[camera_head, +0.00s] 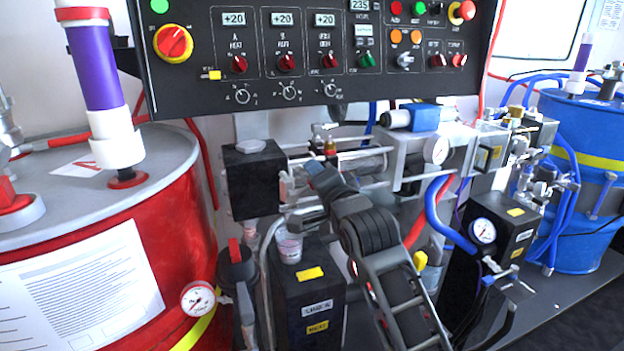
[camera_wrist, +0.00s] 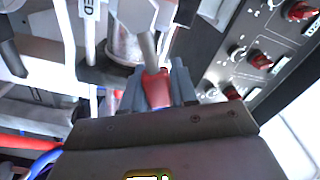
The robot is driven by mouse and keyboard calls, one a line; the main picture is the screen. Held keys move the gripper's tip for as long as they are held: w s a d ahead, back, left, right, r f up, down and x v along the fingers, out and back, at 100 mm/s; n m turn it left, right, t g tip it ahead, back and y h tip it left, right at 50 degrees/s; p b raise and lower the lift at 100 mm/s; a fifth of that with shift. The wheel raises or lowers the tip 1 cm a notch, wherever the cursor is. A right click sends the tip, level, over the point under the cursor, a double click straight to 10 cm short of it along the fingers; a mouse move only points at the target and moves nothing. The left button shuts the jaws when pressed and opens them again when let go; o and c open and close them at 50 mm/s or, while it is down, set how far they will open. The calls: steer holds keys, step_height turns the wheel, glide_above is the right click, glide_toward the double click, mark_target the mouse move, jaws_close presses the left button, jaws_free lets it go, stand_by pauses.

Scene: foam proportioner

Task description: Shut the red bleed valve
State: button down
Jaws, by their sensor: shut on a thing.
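The red bleed valve's handle (camera_wrist: 156,90) shows in the wrist view, with a grey stem running up from it. My gripper (camera_wrist: 155,84) has its two dark fingers on either side of the red handle and is shut on it. In the head view my gripper (camera_head: 318,172) reaches up to the pipework in the middle of the machine, below the control panel. The handle there is mostly hidden by my gripper, and its exact angle cannot be told.
The black control panel (camera_head: 330,50) with knobs overhangs the pipework. A red drum (camera_head: 185,230) stands at left and a blue drum (camera_head: 585,130) at right. A black pump block (camera_head: 310,285), pressure gauges (camera_head: 437,150) and red and blue hoses (camera_head: 432,210) crowd close around my arm.

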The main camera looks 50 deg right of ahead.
steer(key=shift+s+d+f+m+b, duration=0.15)
steer(key=shift+f+m+b, duration=0.65)
steer(key=shift+m, duration=0.55)
steer(key=shift+s+d+f+m+b, duration=0.15)
steer(key=shift+f+m+b, duration=0.65)
steer(key=shift+m, duration=0.55)
steer(key=c, duration=1)
jaws_free()
steer(key=shift+o, duration=0.2)
steer(key=v, duration=0.7)
steer(key=shift+s+a, duration=0.25)
